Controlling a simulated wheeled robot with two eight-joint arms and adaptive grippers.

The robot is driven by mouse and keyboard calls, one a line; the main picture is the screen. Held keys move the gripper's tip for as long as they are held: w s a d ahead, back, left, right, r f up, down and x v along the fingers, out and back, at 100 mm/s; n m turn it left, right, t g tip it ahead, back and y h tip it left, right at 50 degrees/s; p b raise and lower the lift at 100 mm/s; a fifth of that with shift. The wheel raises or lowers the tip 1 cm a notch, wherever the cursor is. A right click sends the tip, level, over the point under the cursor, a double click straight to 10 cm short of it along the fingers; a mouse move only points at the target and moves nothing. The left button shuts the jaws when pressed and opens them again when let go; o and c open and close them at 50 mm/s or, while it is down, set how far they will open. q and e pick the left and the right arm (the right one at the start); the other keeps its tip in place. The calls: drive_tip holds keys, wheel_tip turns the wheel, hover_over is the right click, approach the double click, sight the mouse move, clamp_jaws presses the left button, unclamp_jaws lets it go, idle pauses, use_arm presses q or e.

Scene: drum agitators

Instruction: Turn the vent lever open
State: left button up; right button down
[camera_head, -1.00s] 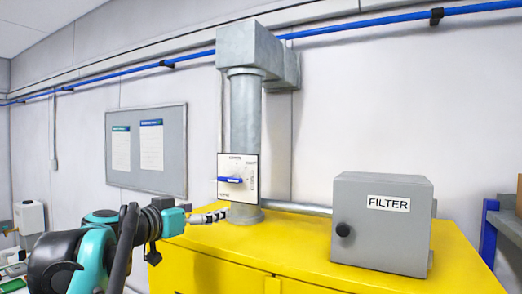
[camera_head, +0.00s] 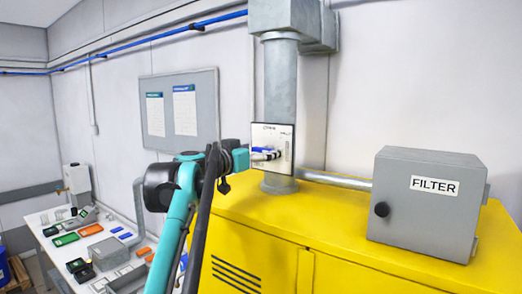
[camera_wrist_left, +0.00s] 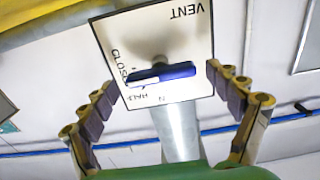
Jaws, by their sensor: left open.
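The vent lever (camera_head: 264,150) is a blue handle on a white plate (camera_head: 286,135) on the grey vertical duct above the yellow cabinet. In the left wrist view the lever (camera_wrist_left: 165,73) lies nearly level across the plate (camera_wrist_left: 190,40), which shows upside down with VENT, CLOSED and HALF lettering. The lever's pale end is near CLOSED. My left gripper (camera_wrist_left: 160,80) is open, with one finger on either side of the lever and no clear contact. In the head view the left gripper (camera_head: 266,155) is in front of the plate and partly covers the lever. My right gripper is not in view.
A grey FILTER box (camera_head: 425,205) stands on the yellow cabinet (camera_head: 330,215), right of the duct (camera_head: 281,85). A grey notice board (camera_head: 206,105) hangs on the wall behind my left arm. A white table (camera_head: 70,240) with several small items is at left.

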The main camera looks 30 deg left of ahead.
use_arm(q)
drive_tip(key=shift+s, duration=0.15)
drive_tip(key=shift+c, duration=0.3)
drive_tip(key=c, duration=1.1)
drive_tip(key=n+p, duration=0.1)
drive_tip(key=n, duration=0.2)
drive_tip(key=shift+a+n, duration=0.1)
drive_tip(key=shift+n, duration=0.3)
drive_tip(key=n+p, duration=0.1)
drive_tip(key=n, duration=0.3)
drive_tip(key=shift+a+n, duration=0.1)
drive_tip(key=shift+n, duration=0.2)
drive_tip(key=n+p, duration=0.1)
drive_tip(key=n, duration=0.3)
drive_tip(key=shift+f+n, duration=0.1)
drive_tip(key=shift+n, duration=2.6)
